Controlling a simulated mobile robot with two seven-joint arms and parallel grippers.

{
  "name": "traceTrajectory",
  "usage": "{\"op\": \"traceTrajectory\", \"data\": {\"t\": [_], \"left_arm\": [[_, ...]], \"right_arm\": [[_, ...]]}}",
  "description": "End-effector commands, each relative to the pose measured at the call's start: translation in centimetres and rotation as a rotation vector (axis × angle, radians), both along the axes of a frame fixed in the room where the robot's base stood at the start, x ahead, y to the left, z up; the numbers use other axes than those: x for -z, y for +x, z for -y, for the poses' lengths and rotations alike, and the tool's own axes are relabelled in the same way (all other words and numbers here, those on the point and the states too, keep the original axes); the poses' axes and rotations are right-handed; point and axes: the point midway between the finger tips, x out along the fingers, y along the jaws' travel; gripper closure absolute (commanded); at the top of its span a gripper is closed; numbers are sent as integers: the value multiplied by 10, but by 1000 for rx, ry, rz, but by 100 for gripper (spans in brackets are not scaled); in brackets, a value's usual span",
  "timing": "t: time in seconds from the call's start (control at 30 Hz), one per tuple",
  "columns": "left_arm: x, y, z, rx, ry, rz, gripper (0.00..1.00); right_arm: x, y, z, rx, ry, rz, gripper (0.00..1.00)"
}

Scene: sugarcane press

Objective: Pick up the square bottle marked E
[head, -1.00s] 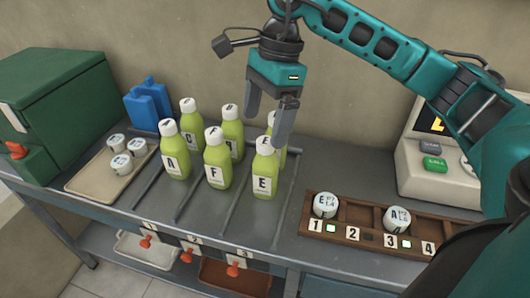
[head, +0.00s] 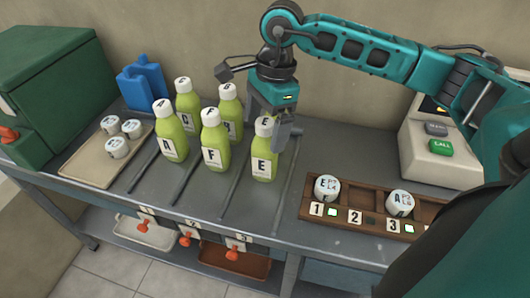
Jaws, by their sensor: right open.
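The bottle marked E (head: 264,160) is green with a white cap and stands upright at the front of the rightmost lane on the grey bench. My right gripper (head: 268,140) is open, pointing down, with its fingers at the height of the bottle's cap and upper part. One finger overlaps the bottle's right side in the picture; I cannot tell whether it touches. A bottle behind E is hidden by the gripper. My left gripper is not in view.
Bottles F (head: 212,145) and A (head: 170,140) stand left of E, with others behind. Low rails divide the lanes. A wooden rack (head: 345,228) holds two white-lidded cups at right. A tray (head: 85,165) with cups and a green box (head: 50,85) are at left.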

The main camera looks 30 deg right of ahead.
Motion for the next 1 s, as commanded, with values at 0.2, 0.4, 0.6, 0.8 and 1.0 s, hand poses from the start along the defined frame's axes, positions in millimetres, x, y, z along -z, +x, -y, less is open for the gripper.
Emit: {"op": "traceTrajectory", "data": {"t": [0.2, 0.4, 0.6, 0.8, 1.0], "left_arm": [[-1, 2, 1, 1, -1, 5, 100], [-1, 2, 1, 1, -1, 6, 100], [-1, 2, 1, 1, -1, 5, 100], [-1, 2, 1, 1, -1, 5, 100], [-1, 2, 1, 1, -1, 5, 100]], "right_arm": [[29, 2, -2, 0, 0, -2, 6], [32, 2, -3, 0, 0, -1, 6], [32, 2, -3, 0, 0, -1, 18], [31, 2, -3, 0, 0, -1, 37], [31, 2, -3, 0, 0, -1, 56]]}}
